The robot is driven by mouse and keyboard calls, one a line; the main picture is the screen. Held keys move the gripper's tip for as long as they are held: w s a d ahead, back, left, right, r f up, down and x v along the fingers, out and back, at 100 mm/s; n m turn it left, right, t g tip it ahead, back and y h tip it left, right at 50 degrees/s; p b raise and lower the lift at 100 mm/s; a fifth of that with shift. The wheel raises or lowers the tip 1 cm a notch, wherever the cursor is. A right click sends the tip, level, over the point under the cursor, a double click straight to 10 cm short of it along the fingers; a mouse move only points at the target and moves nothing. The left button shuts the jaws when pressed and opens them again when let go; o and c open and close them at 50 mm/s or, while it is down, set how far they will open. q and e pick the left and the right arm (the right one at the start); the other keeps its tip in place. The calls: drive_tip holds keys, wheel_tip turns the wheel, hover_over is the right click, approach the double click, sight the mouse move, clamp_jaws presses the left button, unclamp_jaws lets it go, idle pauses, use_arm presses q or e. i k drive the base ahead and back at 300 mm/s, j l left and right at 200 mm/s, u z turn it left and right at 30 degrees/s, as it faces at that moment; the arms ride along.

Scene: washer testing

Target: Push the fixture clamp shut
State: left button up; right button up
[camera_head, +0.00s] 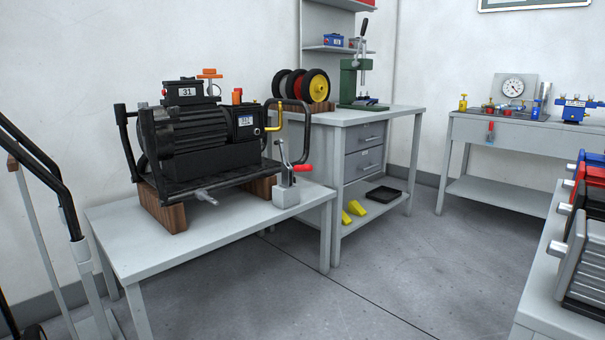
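A small toggle clamp (287,177) on a light grey block (286,196) stands at the right front of the near grey table. It looks like the fixture clamp. Its red-tipped handle (303,167) sticks out to the right, and a thin grey bar rises steeply from it. The picture is too small to tell exactly how its jaw stands. The clamp is beside a black machine (190,135) marked 31, which sits in a tubular frame on wooden blocks. Neither of my grippers shows in the head view.
The near table (150,245) has bare room in front of the machine. A workbench (375,117) with wheels and a green press (350,82) stands behind. Black curved handles (50,165) rise at the left. Another table (545,300) holds coloured cylinders at the right. The floor between is clear.

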sight(297, 168)
drive_tip(key=z, duration=3.65)
drive_tip(key=k+j+z, duration=0.15)
drive_tip(key=z, duration=0.35)
drive_tip(key=k+j+z, duration=0.2)
drive_tip(key=z, duration=0.3)
drive_tip(key=k+j+z, duration=0.2)
drive_tip(key=z, duration=0.3)
drive_tip(key=k+z, duration=0.25)
drive_tip(key=z, duration=0.25)
drive_tip(key=k+j+z, duration=0.25)
drive_tip(key=k+z, duration=0.65)
drive_tip(key=k, duration=0.15)
drive_tip(key=k+l+z, duration=0.1)
drive_tip(key=k+z, duration=0.35)
drive_tip(key=k+l+z, duration=0.45)
drive_tip(key=k, duration=0.2)
drive_tip(key=k+j+z, duration=0.2)
drive_tip(key=k+z, duration=0.6)
drive_tip(key=z, duration=0.15)
drive_tip(key=k+z, duration=0.45)
drive_tip(key=k+l+z, duration=0.25)
drive_tip(key=z, duration=0.2)
drive_tip(key=k+z, duration=0.1)
drive_tip(key=z, duration=0.5)
